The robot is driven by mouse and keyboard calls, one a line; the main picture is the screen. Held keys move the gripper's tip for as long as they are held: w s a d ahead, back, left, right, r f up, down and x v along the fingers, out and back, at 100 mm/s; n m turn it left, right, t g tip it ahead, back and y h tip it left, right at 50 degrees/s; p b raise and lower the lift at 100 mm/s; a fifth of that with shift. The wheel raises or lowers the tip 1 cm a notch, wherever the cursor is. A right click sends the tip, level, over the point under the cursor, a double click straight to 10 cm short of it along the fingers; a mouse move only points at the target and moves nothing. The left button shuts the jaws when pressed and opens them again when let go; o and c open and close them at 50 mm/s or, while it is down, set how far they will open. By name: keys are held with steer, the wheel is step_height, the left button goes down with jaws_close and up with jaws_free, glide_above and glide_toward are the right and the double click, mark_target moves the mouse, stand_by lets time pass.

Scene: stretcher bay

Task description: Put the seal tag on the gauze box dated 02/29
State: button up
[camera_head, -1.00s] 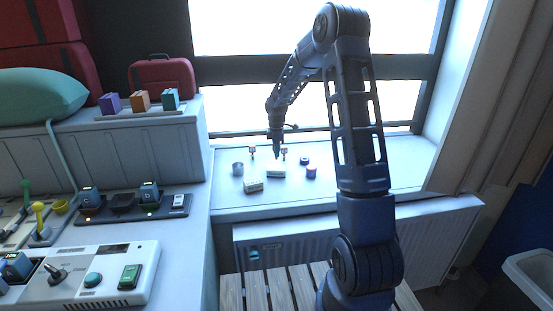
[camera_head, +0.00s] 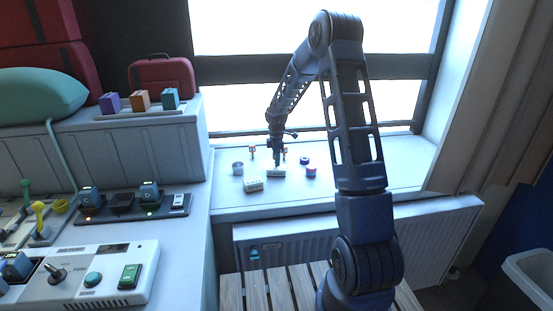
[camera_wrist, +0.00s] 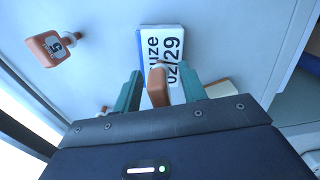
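The gauze box (camera_wrist: 180,33), white with a blue edge and the print "uze 02/29", lies on the window sill; it also shows in the head view (camera_head: 276,173). My gripper (camera_wrist: 161,78) is right over it, with its two green fingers apart. Between the fingers is an orange-brown piece with a pale rounded end (camera_wrist: 158,90), which looks like the seal tag. Gaps show between it and the fingers. It overlaps the box's lower print; I cannot tell whether it touches the box. In the head view my gripper (camera_head: 276,160) hides the tag.
A second pale box (camera_head: 253,185) lies near left of the gauze box. A metal cup (camera_head: 238,168) stands left and dark rolls (camera_head: 311,171) stand right. Two small orange markers stand behind; one (camera_wrist: 48,47) bears a "5". The sill's right part is clear.

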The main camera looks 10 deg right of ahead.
steer(key=shift+r, duration=0.1)
step_height(320, 180, up, 12)
steer(key=shift+s+r, duration=0.1)
steer(key=shift+r, duration=0.05)
steer(key=s+d+r+m+t, duration=0.1)
steer(key=s+d+r+m, duration=0.25)
steer(key=s+r, duration=0.5)
steer(key=s+d+r+m+t, duration=0.15)
steer(key=s+r+m, duration=0.4)
steer(key=s, duration=0.55)
steer(key=s+d+m+t, duration=0.1)
steer(key=s+m, duration=0.3)
steer(key=s, duration=0.7)
steer(key=s+d+m+t, duration=0.1)
steer(key=s+d+m, duration=0.3)
steer(key=s, duration=0.8)
steer(key=shift+s+r+m, duration=0.2)
steer(key=shift+r+m, duration=0.15)
steer(key=shift+m, duration=0.15)
